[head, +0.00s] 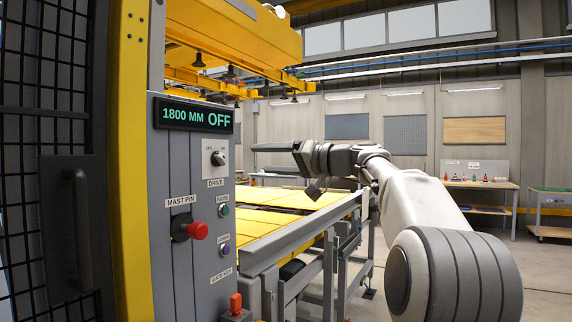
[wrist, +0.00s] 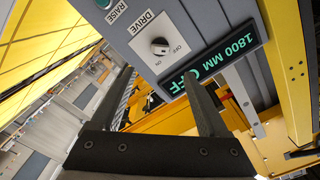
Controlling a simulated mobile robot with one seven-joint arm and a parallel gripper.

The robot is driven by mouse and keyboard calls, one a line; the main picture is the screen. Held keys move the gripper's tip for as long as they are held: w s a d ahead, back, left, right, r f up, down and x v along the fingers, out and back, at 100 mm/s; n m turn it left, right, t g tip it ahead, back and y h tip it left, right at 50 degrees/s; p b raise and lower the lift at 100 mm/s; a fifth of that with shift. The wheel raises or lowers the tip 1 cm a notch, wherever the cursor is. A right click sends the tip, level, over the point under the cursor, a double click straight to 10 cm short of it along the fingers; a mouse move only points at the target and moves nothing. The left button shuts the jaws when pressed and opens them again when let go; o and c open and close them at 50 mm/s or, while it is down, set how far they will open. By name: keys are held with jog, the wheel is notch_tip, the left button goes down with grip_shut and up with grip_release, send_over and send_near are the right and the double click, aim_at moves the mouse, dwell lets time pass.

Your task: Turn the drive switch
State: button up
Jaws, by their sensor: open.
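The drive switch (head: 218,158) is a dark round knob on a white plate marked OFF and ON, with a DRIVE label below it, on the grey control panel (head: 186,255). It also shows in the wrist view (wrist: 160,47), just beyond the fingertips. The display (head: 194,115) above it reads "1800 MM OFF". My gripper (head: 250,158) is open and empty, to the right of the switch in the head view, its fingers pointing left toward the panel. In the wrist view my gripper (wrist: 160,76) has its two fingers wide apart; they appear clear of the knob.
Below the switch are the RAISE button (head: 223,211), the LOWER button (head: 224,250) and an orange gate key (head: 236,303). A red mast pin knob (head: 196,231) sticks out at the left. A railing (head: 290,245) runs right of the panel.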

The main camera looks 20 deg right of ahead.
jog(key=shift+v, duration=2.4)
